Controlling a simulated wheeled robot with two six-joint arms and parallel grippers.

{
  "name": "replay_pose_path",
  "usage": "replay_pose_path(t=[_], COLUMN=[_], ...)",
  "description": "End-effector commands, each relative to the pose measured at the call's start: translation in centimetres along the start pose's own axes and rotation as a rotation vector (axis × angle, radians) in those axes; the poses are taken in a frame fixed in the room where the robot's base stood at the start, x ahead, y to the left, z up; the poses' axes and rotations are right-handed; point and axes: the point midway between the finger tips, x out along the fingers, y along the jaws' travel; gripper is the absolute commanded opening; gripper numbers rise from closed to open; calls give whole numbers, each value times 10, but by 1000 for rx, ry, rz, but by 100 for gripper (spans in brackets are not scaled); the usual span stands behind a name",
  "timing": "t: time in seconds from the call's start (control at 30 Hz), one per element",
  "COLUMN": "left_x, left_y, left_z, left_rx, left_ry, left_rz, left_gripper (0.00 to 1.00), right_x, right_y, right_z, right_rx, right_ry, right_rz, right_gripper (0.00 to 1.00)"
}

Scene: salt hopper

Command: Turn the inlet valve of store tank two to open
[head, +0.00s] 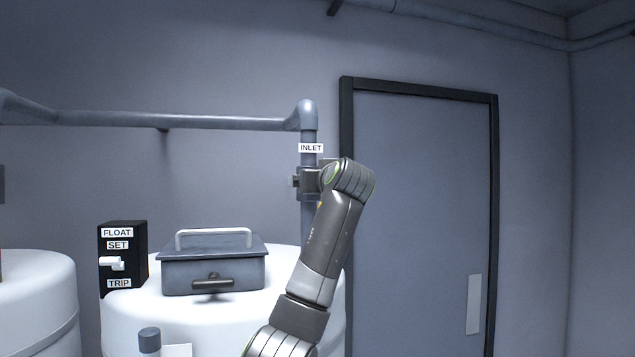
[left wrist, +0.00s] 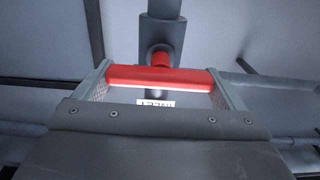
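The inlet valve (head: 308,183) sits on a vertical grey pipe under an INLET label (head: 311,148), above a white tank (head: 325,262). My left arm rises in front of it, so the handle and left gripper are hidden in the head view. In the left wrist view the red valve handle (left wrist: 145,77) lies crosswise between the fingers of my left gripper (left wrist: 159,74). Its two ends meet the finger pads, and the gripper looks shut on it. A grey valve body and pipe (left wrist: 163,35) are behind the handle. My right gripper is not in view.
A grey lidded box (head: 205,270) and a black FLOAT SET/TRIP switch box (head: 123,262) stand on or by the tank. Another white tank (head: 38,300) is at the left edge. A grey door (head: 425,200) is right of the pipe.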

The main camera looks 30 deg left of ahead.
Motion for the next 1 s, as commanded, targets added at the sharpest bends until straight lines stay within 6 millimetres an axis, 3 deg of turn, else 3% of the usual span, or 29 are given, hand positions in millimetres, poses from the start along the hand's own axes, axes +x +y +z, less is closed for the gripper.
replay_pose_path(t=[0.47, 1.0], left_x=[0, 0], left_y=[0, -3], left_z=[2, 3], left_rx=[-89, -556], left_ry=[-1, 0], left_rz=[1, 2], left_gripper=[68, 68], right_x=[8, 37], right_y=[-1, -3], right_z=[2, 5], right_rx=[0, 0], right_ry=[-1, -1], right_rz=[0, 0], right_gripper=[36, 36])
